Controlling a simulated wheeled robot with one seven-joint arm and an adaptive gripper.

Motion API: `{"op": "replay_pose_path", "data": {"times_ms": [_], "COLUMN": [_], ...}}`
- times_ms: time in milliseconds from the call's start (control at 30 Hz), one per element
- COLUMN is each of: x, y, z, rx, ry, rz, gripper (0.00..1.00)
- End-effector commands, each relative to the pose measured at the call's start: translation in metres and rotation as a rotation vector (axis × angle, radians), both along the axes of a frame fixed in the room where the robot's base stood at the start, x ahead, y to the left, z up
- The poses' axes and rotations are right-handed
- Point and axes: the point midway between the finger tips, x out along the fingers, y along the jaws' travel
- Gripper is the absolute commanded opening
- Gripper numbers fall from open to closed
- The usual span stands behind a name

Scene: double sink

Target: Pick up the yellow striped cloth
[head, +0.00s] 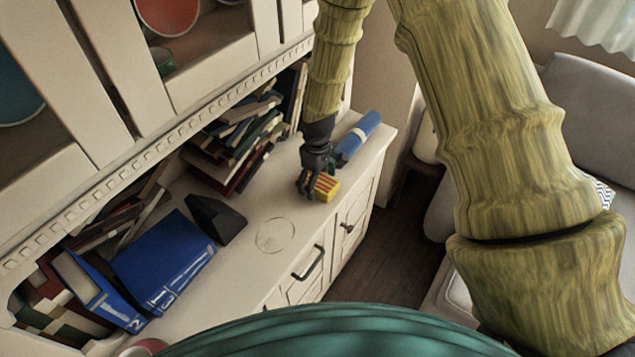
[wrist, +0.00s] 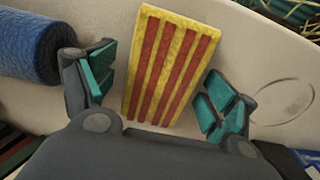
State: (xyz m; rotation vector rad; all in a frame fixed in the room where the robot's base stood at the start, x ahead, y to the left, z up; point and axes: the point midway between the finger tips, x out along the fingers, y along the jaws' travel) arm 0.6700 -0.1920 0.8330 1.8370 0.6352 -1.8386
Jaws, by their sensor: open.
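The yellow striped cloth (head: 326,187) is a small block-like rectangle with red stripes, lying on the cream cabinet top near its front edge. In the wrist view the cloth (wrist: 168,68) lies between my two teal-padded fingers. My gripper (head: 311,184) is right at the cloth, pointing down. In the wrist view my gripper (wrist: 160,88) is open, with a finger on each side of the cloth and a visible gap on both sides. The cloth's near end runs down to the gripper's palm edge in that view.
A blue roll (head: 358,136) lies just behind the gripper; it also shows in the wrist view (wrist: 38,47). Stacked books (head: 240,135) stand at the back. A black wedge (head: 215,218) and blue binders (head: 160,262) are to the left. The cabinet top (head: 262,205) is clear between them.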

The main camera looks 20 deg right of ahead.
Motion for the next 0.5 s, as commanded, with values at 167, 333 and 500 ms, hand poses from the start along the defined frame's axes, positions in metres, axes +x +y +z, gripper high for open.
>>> {"op": "replay_pose_path", "data": {"times_ms": [167, 333, 500], "x": [-0.0002, -0.0002, -0.0002], "y": [-0.0004, -0.0003, -0.0001], "z": [0.0000, 0.0001, 0.0000], "rx": [0.000, 0.000, 0.000], "ry": [0.000, 0.000, 0.000], "rz": [-0.001, 0.000, 0.000], "gripper": [0.71, 0.42, 0.39]}}
